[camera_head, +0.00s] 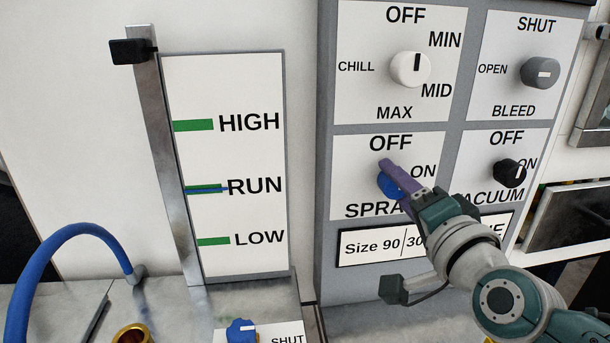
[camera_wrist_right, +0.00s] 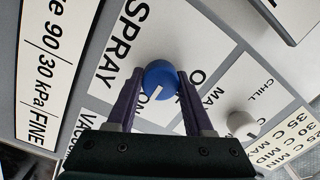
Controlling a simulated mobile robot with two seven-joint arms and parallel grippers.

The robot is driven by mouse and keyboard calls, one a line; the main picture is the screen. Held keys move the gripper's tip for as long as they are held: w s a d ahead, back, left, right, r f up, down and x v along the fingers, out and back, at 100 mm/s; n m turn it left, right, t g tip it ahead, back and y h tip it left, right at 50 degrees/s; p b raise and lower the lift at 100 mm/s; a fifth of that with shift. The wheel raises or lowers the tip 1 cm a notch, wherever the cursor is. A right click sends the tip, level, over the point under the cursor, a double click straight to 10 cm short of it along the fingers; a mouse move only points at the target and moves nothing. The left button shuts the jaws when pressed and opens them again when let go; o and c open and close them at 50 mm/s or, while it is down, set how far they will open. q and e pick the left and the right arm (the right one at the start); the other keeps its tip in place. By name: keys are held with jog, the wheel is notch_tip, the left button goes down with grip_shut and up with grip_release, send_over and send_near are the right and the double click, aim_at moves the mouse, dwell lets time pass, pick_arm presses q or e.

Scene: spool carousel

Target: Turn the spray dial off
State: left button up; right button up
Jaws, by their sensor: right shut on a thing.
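The spray dial is a round blue knob (camera_head: 389,186) on the lower left panel of the grey control box, with OFF printed above it and ON to its right. My right gripper (camera_head: 385,172) reaches it from the lower right and partly covers it and the SPRAY label. In the right wrist view the blue knob (camera_wrist_right: 160,76) sits between the two purple fingertips (camera_wrist_right: 160,72), which are shut on its sides. A white mark on the knob points toward the ON lettering. My left gripper is not in view.
A white chill dial (camera_head: 410,69) is above, a grey bleed dial (camera_head: 541,72) at upper right, and a black vacuum dial (camera_head: 510,173) close right of my gripper. A level gauge (camera_head: 226,165) stands left. A blue hose (camera_head: 75,232) and blue valve knob (camera_head: 242,331) are lower left.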

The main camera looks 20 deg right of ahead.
grip_shut()
jog(key=shift+r+n+p, duration=0.1)
jog(key=shift+n+p, duration=0.2)
jog(key=shift+n, duration=0.1)
jog(key=n+p, duration=0.1)
jog(key=n, duration=0.2)
jog(key=shift+r+p, duration=0.1)
jog(key=shift+p, duration=0.2)
jog(key=n+p, duration=0.1)
jog(key=n, duration=0.3)
jog(key=shift+a+g+p, duration=0.1)
jog(key=shift+g+p, duration=0.2)
jog(key=shift+p, duration=0.1)
jog(key=n+p, duration=0.1)
jog(key=n, duration=0.3)
jog(key=shift+n, duration=0.3)
jog(key=n, duration=0.3)
jog(key=shift+h, duration=0.3)
jog(key=shift+n, duration=0.8)
jog(key=shift+g, duration=0.3)
